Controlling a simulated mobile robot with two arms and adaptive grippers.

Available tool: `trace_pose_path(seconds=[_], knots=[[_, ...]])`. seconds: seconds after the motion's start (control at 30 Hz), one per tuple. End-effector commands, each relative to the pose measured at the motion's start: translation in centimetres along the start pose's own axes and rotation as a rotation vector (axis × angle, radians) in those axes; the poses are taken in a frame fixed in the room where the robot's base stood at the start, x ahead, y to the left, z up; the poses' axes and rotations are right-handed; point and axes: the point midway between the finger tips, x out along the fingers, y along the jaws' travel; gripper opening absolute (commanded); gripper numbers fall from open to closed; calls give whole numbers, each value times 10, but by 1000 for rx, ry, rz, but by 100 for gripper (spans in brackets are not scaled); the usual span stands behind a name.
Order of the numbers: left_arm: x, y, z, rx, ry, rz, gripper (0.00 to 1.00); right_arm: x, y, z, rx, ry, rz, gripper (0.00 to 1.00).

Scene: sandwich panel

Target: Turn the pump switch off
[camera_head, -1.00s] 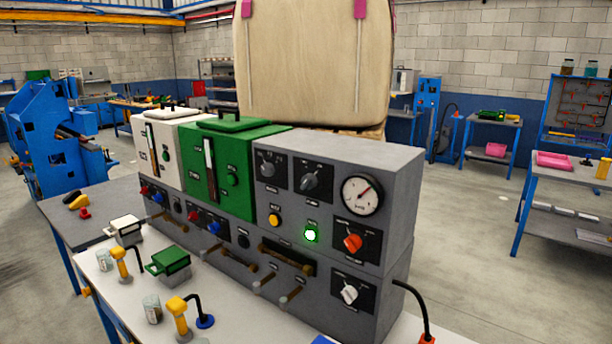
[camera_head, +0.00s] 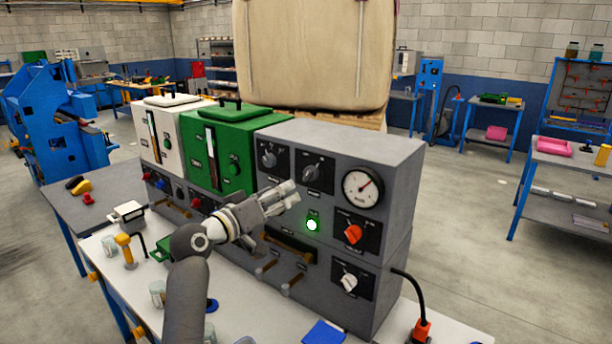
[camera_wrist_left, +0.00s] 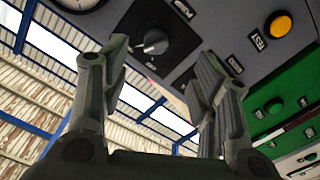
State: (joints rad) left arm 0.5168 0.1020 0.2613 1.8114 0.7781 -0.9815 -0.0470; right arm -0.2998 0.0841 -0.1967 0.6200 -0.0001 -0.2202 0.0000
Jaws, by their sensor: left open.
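My left gripper (camera_head: 290,193) is in front of the grey control panel (camera_head: 400,165), open and empty, its fingertips below the upper knobs. One upper dark knob (camera_head: 313,172) sits beside the round gauge; another (camera_head: 268,158) is to its left. In the left wrist view, a knob with a grey pointer (camera_wrist_left: 155,41) shows between and beyond my open fingers (camera_wrist_left: 160,65), apart from them. An orange-red knob (camera_head: 353,233) and a white knob (camera_head: 349,281) are lower right. Labels are too small to read, so I cannot tell which is the pump switch. My right gripper is out of view.
A green lamp (camera_head: 312,225) is lit. The gauge (camera_head: 363,189) is at the upper right. Rods stick out below the lamp (camera_head: 290,284). A green unit (camera_head: 212,150) and a white unit (camera_head: 160,140) stand to the left. The white bench (camera_head: 290,325) is in front.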

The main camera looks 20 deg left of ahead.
Motion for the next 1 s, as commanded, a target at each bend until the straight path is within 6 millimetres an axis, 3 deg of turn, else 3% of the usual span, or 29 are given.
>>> trace_pose_path(seconds=[0.17,0.7,1.0], knots=[[12,4,-12,-9,18,12,56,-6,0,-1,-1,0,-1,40],[93,4,-12,-7,15,10,56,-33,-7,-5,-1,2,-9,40],[108,4,-10,-5,16,10,56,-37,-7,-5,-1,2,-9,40]])
